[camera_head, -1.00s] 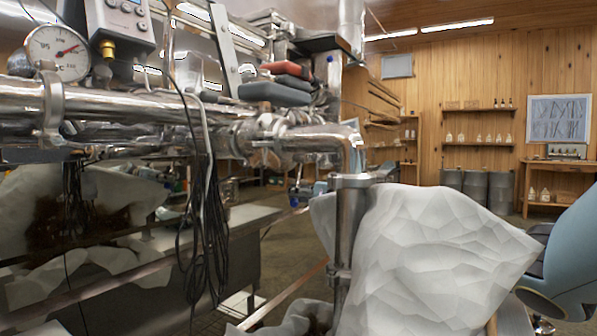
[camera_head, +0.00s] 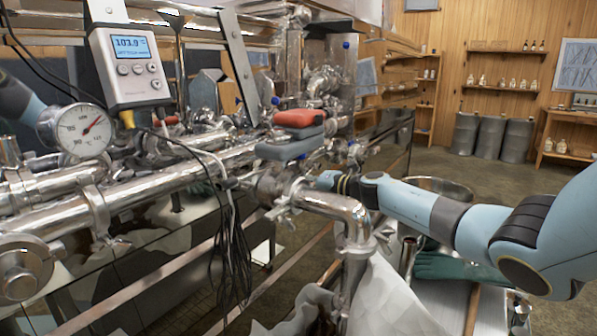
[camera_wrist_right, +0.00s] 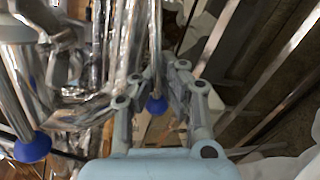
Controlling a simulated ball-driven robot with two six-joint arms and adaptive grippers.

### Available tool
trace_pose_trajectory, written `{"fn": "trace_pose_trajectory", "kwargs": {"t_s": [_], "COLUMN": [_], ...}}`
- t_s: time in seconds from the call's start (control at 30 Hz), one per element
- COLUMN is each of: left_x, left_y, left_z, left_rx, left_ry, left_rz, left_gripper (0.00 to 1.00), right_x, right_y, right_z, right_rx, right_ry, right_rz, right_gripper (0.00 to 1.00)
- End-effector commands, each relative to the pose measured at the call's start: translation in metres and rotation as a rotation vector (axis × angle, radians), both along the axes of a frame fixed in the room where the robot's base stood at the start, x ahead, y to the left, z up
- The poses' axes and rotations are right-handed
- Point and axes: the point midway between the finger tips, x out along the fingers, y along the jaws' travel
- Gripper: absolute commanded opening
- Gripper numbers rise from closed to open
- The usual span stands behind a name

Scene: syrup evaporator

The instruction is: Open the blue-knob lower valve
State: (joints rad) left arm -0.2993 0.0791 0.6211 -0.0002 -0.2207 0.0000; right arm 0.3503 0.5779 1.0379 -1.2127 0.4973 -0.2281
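In the right wrist view, a blue knob (camera_wrist_right: 156,105) on the end of a metal valve lever sits between the spread fingers of my right gripper (camera_wrist_right: 157,82). The fingers are apart, and I see no clear contact. A second, larger blue knob (camera_wrist_right: 32,149) is to the left, outside the fingers. In the head view my right arm reaches in from the right to the pipes, and its fingers are hidden behind the pipe elbow and clamp. My left gripper is out of view.
A steel pipe elbow (camera_head: 338,205) stands close to my right wrist. A dial gauge (camera_head: 80,131), a digital controller (camera_head: 128,68) and hanging black cables (camera_head: 230,260) are at left. Red (camera_head: 299,118) and grey pads lie on the pipes. Open floor lies behind at right.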

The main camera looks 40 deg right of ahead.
Motion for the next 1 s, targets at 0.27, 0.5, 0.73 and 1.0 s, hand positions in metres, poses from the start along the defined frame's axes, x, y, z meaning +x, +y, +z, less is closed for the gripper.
{"fn": "trace_pose_trajectory", "kwargs": {"t_s": [0.27,0.5,0.73,1.0], "left_x": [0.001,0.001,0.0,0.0], "left_y": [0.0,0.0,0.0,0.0], "left_z": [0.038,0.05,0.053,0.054], "left_rx": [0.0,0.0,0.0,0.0], "left_ry": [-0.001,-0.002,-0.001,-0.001], "left_rz": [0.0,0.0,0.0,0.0], "left_gripper": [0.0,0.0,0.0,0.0], "right_x": [-0.004,-0.004,-0.004,-0.003], "right_y": [0.002,0.003,0.003,0.003], "right_z": [0.016,0.022,0.025,0.027], "right_rx": [0.194,0.294,0.334,0.339], "right_ry": [0.066,0.096,0.105,0.103], "right_rz": [-0.004,-0.005,-0.004,-0.003], "right_gripper": [0.0,0.0,0.0,0.0]}}
